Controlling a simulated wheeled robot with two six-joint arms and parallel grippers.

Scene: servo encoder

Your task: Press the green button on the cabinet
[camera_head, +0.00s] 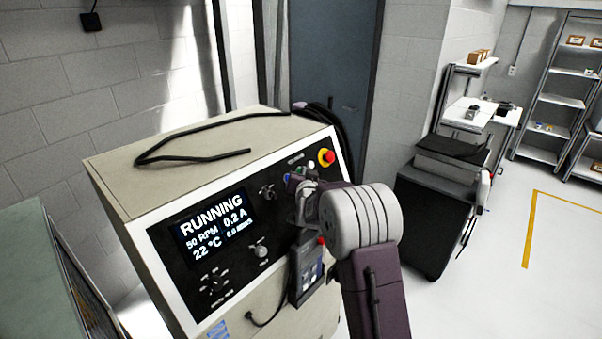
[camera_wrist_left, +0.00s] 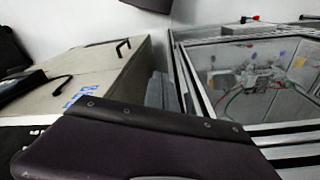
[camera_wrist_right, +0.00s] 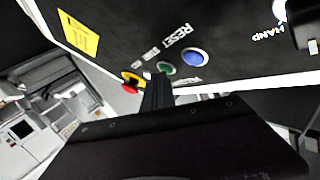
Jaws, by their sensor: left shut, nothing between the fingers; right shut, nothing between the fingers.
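The cabinet (camera_head: 184,160) has a dark sloped front panel with a lit screen reading RUNNING. The green button (camera_wrist_right: 166,67) shows in the right wrist view between a blue button and a red mushroom button, partly covered by my fingertips. My right gripper (camera_wrist_right: 157,82) is shut and empty, its tips at the lower edge of the green button; I cannot tell whether they touch it. In the head view my right gripper (camera_head: 297,185) is at the panel's right part and hides most of that button area. My left gripper (camera_wrist_left: 160,88) is shut and empty in the left wrist view, away from the panel.
The red emergency button (camera_head: 327,156) and the blue button (camera_wrist_right: 195,57) are close to my right fingertips. A black cable (camera_head: 190,133) lies on the cabinet top. A glass-topped case (camera_wrist_left: 265,75) is near my left gripper.

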